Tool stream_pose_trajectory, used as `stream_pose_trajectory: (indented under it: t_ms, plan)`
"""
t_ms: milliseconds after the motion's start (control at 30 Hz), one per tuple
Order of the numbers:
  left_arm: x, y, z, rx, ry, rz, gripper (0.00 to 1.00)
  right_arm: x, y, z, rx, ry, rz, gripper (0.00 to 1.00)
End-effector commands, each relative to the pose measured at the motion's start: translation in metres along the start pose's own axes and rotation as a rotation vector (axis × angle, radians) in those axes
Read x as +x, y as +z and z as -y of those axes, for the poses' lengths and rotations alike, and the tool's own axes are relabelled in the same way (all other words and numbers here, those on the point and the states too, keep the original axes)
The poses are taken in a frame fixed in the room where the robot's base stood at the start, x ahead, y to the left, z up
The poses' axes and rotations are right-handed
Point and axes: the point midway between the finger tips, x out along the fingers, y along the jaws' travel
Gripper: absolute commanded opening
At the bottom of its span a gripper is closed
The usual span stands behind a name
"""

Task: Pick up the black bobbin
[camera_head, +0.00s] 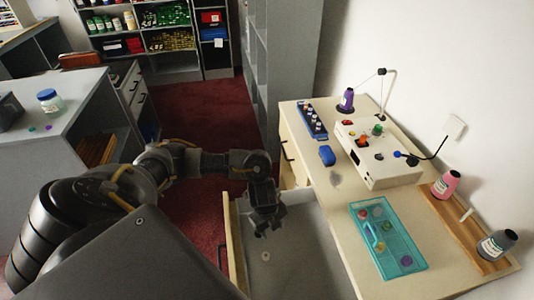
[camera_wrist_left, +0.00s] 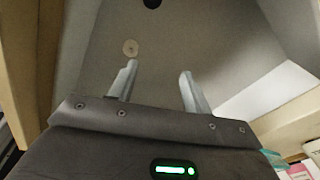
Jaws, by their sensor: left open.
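A black round thing (camera_wrist_left: 152,3), which looks like the black bobbin, lies on the drawer floor at the top edge of the left wrist view, partly cut off. I cannot make it out in the head view. A pale disc with a small centre (camera_wrist_left: 130,47) lies nearer the fingers; it also shows in the head view (camera_head: 265,256). My left gripper (camera_head: 268,228) reaches down into the open grey drawer (camera_head: 305,262). In the left wrist view its two fingers (camera_wrist_left: 155,80) are apart with nothing between them. My right gripper is not in view.
The drawer's wooden front (camera_head: 236,250) stands close left of the gripper. The counter at right holds a teal tray (camera_head: 408,260), a white winding machine (camera_head: 390,172), a blue rack (camera_head: 312,120), a pink cone (camera_head: 446,184) and a grey cone (camera_head: 496,244).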

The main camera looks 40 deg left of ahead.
Motion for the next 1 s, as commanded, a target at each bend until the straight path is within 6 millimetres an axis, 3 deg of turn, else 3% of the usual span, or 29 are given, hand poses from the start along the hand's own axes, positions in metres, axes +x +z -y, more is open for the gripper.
stream_pose_trajectory:
  t_ms: [33,100,200,333,467,700,1000]
  plan:
    - [-0.002,0.021,-0.005,-0.001,0.038,0.034,0.49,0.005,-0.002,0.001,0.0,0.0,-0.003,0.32]
    - [-0.006,0.038,-0.012,-0.005,0.08,0.06,0.49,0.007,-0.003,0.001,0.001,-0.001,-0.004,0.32]
    - [-0.01,0.051,-0.018,-0.009,0.112,0.079,0.49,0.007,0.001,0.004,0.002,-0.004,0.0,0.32]
    - [-0.009,0.052,-0.02,-0.01,0.119,0.082,0.49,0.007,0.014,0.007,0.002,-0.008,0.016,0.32]
    - [0.011,0.053,-0.022,-0.011,0.12,0.08,0.49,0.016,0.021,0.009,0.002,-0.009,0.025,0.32]
    - [0.041,0.056,-0.025,-0.01,0.117,0.081,0.49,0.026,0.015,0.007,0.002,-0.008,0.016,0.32]
    - [0.051,0.058,-0.027,-0.01,0.118,0.081,0.49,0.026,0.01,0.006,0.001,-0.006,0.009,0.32]
